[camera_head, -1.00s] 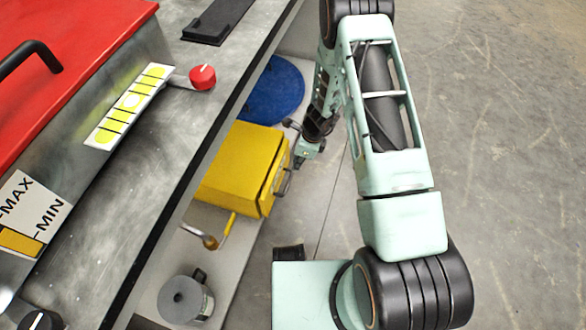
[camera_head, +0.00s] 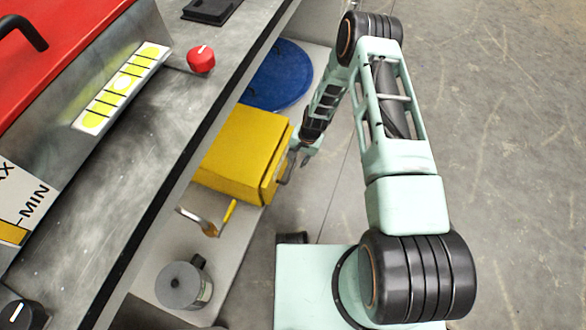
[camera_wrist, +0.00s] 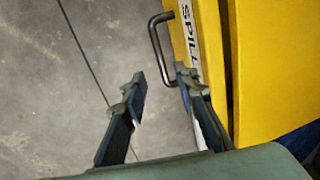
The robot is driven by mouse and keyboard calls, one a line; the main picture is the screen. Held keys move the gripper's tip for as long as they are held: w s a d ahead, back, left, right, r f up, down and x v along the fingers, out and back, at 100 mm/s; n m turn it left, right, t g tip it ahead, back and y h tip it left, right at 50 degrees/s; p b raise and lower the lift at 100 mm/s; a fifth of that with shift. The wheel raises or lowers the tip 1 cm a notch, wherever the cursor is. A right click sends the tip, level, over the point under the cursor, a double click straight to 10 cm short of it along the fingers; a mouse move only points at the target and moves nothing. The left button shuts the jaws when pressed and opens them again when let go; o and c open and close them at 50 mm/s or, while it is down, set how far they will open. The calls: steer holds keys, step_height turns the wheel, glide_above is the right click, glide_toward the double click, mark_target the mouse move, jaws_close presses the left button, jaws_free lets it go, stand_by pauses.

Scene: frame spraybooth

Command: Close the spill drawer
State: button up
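The yellow spill drawer's front (camera_head: 272,178) faces right on a yellow box (camera_head: 240,150) below the bench. A narrow dark line separates front and box. In the wrist view, the front (camera_wrist: 212,60) bears a white "SPILL" label (camera_wrist: 188,35) and a dark bar handle (camera_wrist: 155,40). The box body (camera_wrist: 270,60) lies right of the dark gap. My gripper (camera_wrist: 162,80) is open and empty, its fingers apart by the handle's lower end. The right finger is close to the handle and front; I cannot tell if it touches. The head view shows my gripper (camera_head: 304,156) beside the handle (camera_head: 287,170).
The bench top (camera_head: 130,150) with a red knob (camera_head: 201,59) overhangs at left. A blue round object (camera_head: 280,78) lies behind the box. A grey cylindrical container (camera_head: 183,287) and a yellow-handled tool (camera_head: 229,212) sit on the lower shelf.

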mark_target(292, 170)
steer(key=f, duration=0.2)
steer(key=a+f+b, duration=0.1)
steer(key=f, duration=0.2)
steer(key=f+b, duration=0.1)
steer(key=f, duration=0.2)
steer(key=shift+w+a+f, duration=0.1)
steer(key=shift+w+a, duration=0.15)
steer(key=shift+a, duration=0.05)
jaws_close()
